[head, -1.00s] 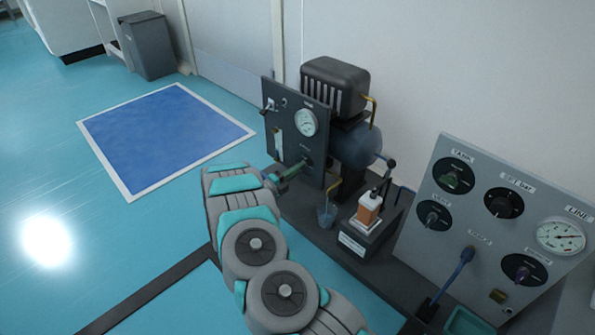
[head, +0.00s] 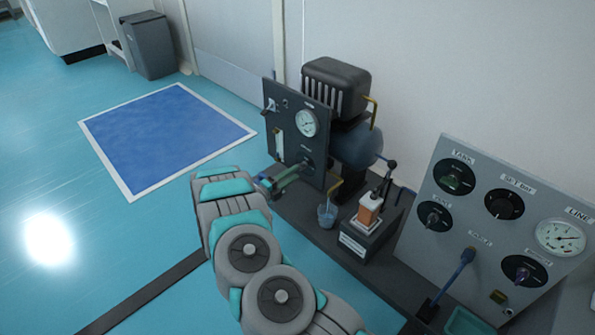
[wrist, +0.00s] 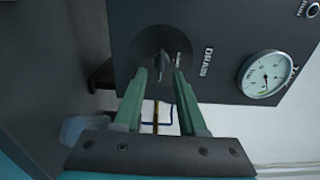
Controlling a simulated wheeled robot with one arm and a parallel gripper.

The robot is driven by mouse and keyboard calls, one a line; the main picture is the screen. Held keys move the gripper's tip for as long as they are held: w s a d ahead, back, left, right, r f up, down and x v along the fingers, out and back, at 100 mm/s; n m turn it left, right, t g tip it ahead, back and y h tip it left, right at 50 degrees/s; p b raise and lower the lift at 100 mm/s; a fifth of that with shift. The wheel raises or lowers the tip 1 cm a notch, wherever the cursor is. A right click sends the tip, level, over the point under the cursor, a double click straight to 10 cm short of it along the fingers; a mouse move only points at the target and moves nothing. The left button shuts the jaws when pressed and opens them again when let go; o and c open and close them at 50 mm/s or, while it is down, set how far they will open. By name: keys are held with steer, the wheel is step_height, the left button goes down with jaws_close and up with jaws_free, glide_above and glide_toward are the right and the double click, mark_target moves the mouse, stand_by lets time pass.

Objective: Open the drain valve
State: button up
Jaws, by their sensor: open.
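The drain valve (wrist: 160,50) is a dark round knob with a narrow raised handle, beside the label DRAIN on the dark panel (wrist: 225,75) in the wrist view. In the head view the panel (head: 297,110) stands upright and the valve on its lower right is partly hidden by my gripper (head: 294,176). My gripper's green fingers (wrist: 160,75) are open, one on each side of the handle in the wrist view. I cannot tell whether either finger touches it.
A pressure gauge (wrist: 266,74) sits on the same panel. A small cup (head: 326,214) stands below it. A grey panel with several knobs (head: 500,225) is further right. The floor at left is clear.

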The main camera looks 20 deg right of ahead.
steer(key=shift+v, duration=2.2)
